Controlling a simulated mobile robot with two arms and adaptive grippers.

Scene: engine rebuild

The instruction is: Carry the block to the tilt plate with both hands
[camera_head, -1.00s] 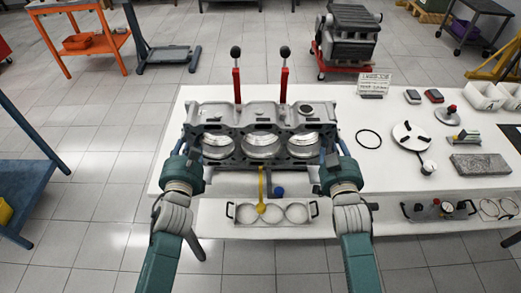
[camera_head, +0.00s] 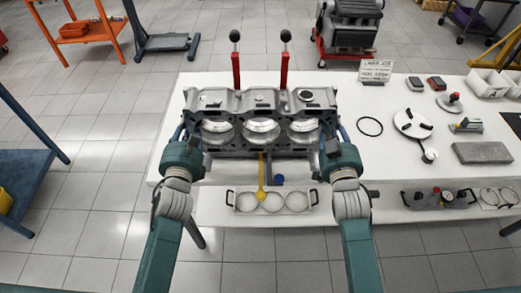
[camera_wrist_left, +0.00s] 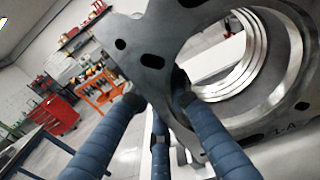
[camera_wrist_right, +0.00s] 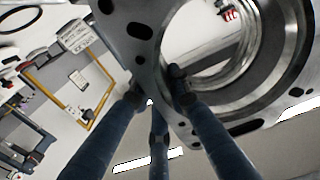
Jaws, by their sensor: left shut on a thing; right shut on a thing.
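The grey metal engine block (camera_head: 260,140) with three large bores is over the front middle of the white table in the head view. My left gripper (camera_head: 189,134) is shut on its left end and my right gripper (camera_head: 335,138) on its right end. The block also fills much of the left wrist view (camera_wrist_left: 180,35) and the right wrist view (camera_wrist_right: 130,35), with blue fingers against its end faces. Two red levers (camera_head: 284,70) with black knobs stand behind the block. I cannot make out the tilt plate for certain; the block hides what is beneath it.
A tray with three rings (camera_head: 230,200) lies on the lower front ledge, beside a yellow piece (camera_head: 261,188). A black ring (camera_head: 370,126), a round white fixture (camera_head: 414,123) and a grey slab (camera_head: 482,152) are on the table's right. A blue cart (camera_head: 25,170) stands left.

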